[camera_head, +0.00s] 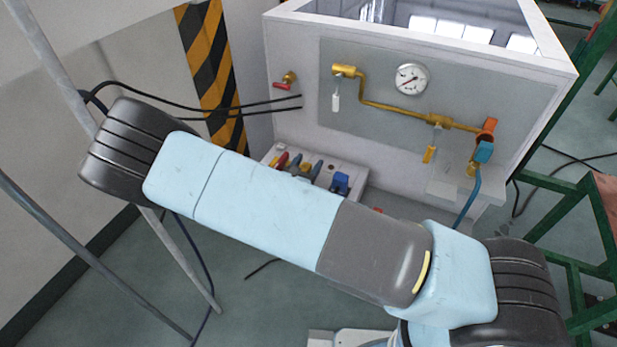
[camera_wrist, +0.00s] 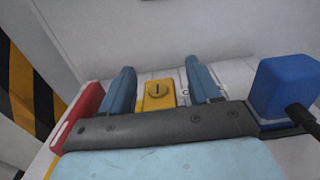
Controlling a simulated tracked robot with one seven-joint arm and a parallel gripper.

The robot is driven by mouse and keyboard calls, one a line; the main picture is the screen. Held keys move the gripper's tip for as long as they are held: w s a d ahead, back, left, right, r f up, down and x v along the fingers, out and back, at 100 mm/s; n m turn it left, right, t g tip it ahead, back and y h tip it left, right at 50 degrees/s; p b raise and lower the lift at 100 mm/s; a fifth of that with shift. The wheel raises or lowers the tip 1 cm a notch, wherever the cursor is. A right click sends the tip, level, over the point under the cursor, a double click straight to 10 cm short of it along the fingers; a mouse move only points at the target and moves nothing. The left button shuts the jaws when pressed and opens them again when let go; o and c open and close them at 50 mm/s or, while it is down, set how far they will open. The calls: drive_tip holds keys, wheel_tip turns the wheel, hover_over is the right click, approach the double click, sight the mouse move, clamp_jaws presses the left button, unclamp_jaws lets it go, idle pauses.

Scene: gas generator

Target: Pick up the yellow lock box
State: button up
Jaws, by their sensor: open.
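The yellow lock box (camera_wrist: 158,94), with a round keyhole-like disc on its front, sits in the middle of the wrist view. My gripper (camera_wrist: 160,76) is open, with one blue-grey finger to the left of the box and one to the right. A gap shows between the box and the right finger; the left finger is closer to it. My gripper's dark body hides the lower part of the box. In the head view my arm covers much of this spot, and the box cannot be made out clearly there.
A red item (camera_wrist: 78,115) lies left of my gripper and a blue block (camera_wrist: 284,85) with a black cable stands right. They share a light tray (camera_head: 347,170) below the white cabinet (camera_head: 290,135), which carries yellow pipes (camera_head: 385,108) and a gauge (camera_head: 411,79). Green frames stand at right.

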drive_tip(key=shift+c, duration=0.4)
clamp_jaws()
drive_tip(key=shift+r, duration=0.15)
